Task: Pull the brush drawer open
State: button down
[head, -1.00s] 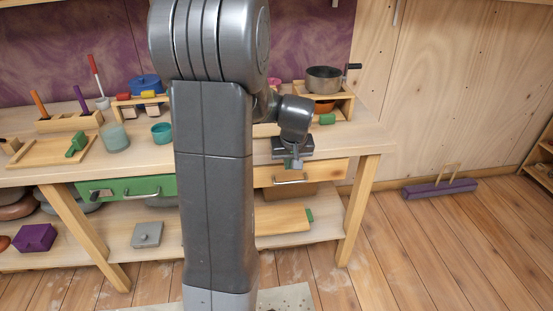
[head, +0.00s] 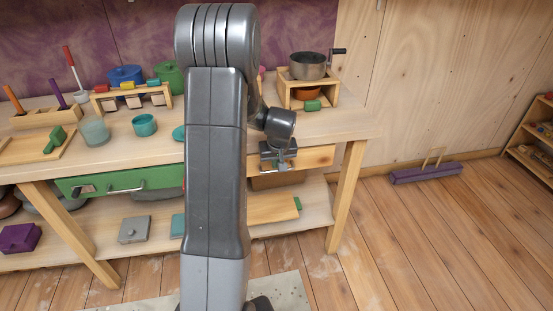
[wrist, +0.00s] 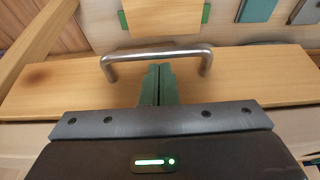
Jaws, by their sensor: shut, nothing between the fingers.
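Two drawers show under the bench top: a plain wooden one (head: 319,157) at the right and a green-fronted one (head: 150,177) at the left. Neither carries a visible brush mark, and no brush is in sight. The wooden drawer front (wrist: 255,75) fills the width of the wrist view and has a metal bow handle (wrist: 130,53). My gripper (head: 284,168) is at this drawer's front. Its green fingers (wrist: 158,68) are shut and empty, between the two legs of the handle, tips close to the bar. I cannot tell whether they touch it. The wooden drawer looks closed.
The bench (head: 345,195) has a lower shelf with a board (head: 270,207), a purple box (head: 20,238) and a grey box (head: 134,229). A pot (head: 308,65) stands on top at the right.

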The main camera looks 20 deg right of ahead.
dwell(0.3)
jog(key=s+a+b, duration=0.2)
jog(key=s+b, duration=0.1)
jog(key=s, duration=0.7)
jog(key=s+a+b, duration=0.3)
jog(key=s, duration=0.8)
jog(key=shift+b, duration=0.35)
